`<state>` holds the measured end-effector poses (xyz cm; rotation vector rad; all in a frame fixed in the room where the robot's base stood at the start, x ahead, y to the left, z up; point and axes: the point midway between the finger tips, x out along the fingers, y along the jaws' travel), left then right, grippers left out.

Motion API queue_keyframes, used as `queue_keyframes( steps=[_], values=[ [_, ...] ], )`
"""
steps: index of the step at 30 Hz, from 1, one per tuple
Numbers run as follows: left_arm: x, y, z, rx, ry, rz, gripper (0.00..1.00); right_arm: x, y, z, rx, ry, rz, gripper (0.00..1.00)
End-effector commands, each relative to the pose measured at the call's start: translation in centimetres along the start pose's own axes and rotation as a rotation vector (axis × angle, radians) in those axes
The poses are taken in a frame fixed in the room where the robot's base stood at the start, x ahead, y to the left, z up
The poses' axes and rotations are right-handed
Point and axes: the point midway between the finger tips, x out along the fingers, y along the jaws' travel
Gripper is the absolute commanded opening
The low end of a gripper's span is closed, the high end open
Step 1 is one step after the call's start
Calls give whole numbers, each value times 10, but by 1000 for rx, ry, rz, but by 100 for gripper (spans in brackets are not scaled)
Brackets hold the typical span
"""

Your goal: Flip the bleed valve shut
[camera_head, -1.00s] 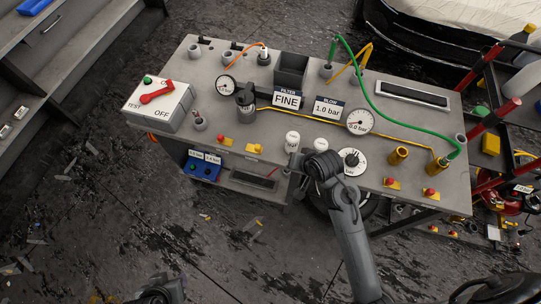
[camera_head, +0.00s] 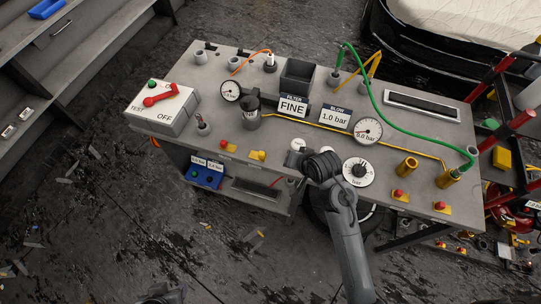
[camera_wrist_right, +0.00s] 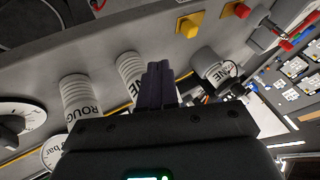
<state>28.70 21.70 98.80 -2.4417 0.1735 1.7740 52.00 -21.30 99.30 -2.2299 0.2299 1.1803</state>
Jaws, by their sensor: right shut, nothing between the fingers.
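No label in view reads "bleed", so I cannot tell for certain which fitting is the bleed valve. A small yellow fitting (camera_head: 258,155) sits on the bench's front edge, left of my right gripper. A yellow piece, possibly the same fitting, shows at the top of the right wrist view (camera_wrist_right: 190,24). A red knob on a yellow base (camera_head: 223,144) is further left. My right gripper (camera_wrist_right: 157,85) is shut and empty, its dark fingers near the white cylinders and apart from the yellow piece. In the head view the wrist hides its fingers.
White ribbed cylinders (camera_wrist_right: 80,100) stand close left of the fingers in the wrist view. A round dial (camera_head: 358,171) is right of my right wrist. The grey bench (camera_head: 180,145) also carries a TEST/OFF switch box (camera_head: 162,105), gauges and a green hose (camera_head: 400,115).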

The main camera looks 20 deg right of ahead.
Motion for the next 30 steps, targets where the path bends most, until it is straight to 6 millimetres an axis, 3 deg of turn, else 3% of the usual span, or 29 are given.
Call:
queue_keyframes(
  steps=[15,21,30],
  values=[
    [13,-2,5,11,-2,-9,43,91,2,0,-2,-1,3,0],
    [12,-2,4,9,-3,-7,43,99,-24,-1,-2,1,0,0],
    [12,0,4,1,-2,-1,43,105,-35,0,-1,0,1,0]
  ],
)
